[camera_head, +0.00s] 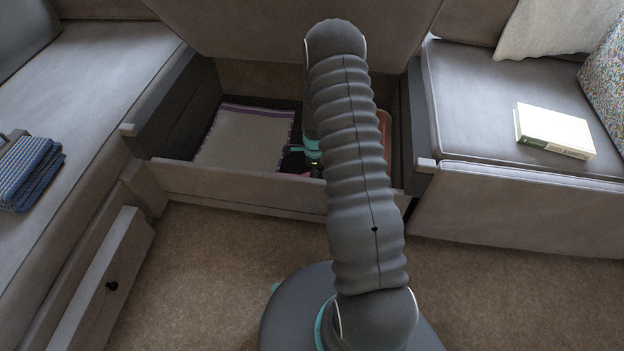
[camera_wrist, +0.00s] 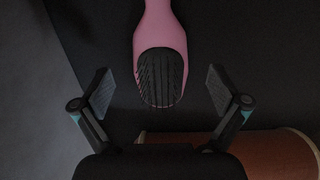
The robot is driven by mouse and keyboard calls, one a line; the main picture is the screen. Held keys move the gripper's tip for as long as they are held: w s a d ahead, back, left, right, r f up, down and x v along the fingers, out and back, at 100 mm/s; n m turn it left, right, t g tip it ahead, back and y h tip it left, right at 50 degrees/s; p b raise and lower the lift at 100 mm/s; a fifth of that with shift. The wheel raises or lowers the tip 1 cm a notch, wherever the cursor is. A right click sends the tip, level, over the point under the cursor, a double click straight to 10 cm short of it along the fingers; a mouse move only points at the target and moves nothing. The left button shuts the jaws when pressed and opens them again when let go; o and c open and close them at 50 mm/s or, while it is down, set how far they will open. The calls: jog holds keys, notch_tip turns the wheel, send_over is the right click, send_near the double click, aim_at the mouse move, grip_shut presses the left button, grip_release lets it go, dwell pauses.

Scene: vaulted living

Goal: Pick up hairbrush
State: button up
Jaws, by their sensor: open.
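The pink hairbrush (camera_wrist: 151,22) with a black bristle head lies on a dark surface in the wrist view. Its bristles face the camera and its handle runs out of the top of the picture. My gripper (camera_wrist: 160,90) is open, with one finger on each side of the bristle head and a gap to both. In the head view my arm reaches down into an open storage box under the seat. A small pink bit of the hairbrush (camera_head: 298,173) may show there beside my gripper (camera_head: 313,165); my arm hides most of that area.
The storage box's front wall (camera_head: 240,187) stands between my base and its inside. A folded light cloth (camera_head: 245,140) lies in the box at left. A reddish-brown item (camera_wrist: 270,153) lies close below the fingers in the wrist view. A book (camera_head: 554,131) rests on the right seat.

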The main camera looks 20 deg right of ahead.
jog(key=shift+f, duration=0.9)
jog(key=c, duration=1.5)
